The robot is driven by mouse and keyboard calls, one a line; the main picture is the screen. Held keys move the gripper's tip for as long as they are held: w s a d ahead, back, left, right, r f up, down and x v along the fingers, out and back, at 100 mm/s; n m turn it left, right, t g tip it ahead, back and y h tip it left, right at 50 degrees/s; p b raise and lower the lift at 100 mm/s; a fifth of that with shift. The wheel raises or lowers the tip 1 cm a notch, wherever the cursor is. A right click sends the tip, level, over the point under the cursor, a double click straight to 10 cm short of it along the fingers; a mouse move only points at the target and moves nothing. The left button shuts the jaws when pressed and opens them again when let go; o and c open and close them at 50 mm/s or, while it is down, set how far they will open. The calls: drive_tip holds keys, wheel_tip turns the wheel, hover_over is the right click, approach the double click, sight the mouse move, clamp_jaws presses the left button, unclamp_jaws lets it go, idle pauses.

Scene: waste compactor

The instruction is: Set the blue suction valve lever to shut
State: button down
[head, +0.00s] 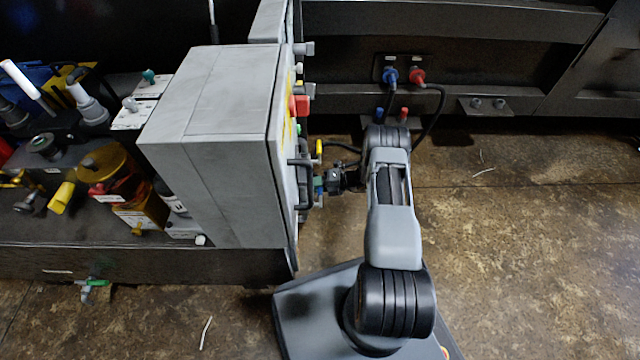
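I cannot pick out a blue suction valve lever for certain. A blue coupling (390,76) sits beside a red one on the dark machine wall, with hoses hanging from them. Some blue parts (38,74) show at the far left among the valves, too unclear to name. My gripper (322,184) points left at the front face of the grey control box (215,150), close to a dark handle (302,180) there. A small blue-green bit shows at its fingertips. The fingers are too small to tell whether they are open or touching anything.
Red (299,105) and yellow (319,149) controls stick out from the box front. Left of the box stand several valves and fittings, including a yellow handle (61,197). A green-handled tap (92,283) hangs low.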

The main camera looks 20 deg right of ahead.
drive_tip(key=shift+s+f, duration=0.15)
drive_tip(key=shift+f, duration=0.05)
idle(0.3)
drive_tip(key=c, duration=1.4)
unclamp_jaws()
drive_tip(key=shift+c, duration=0.2)
drive_tip(key=o, duration=0.4)
drive_tip(key=shift+r, duration=0.1)
drive_tip(key=p+v, duration=0.3)
drive_tip(key=v, duration=1)
drive_tip(key=shift+d, duration=0.35)
drive_tip(key=shift+s, duration=0.1)
drive_tip(key=shift+r, duration=0.15)
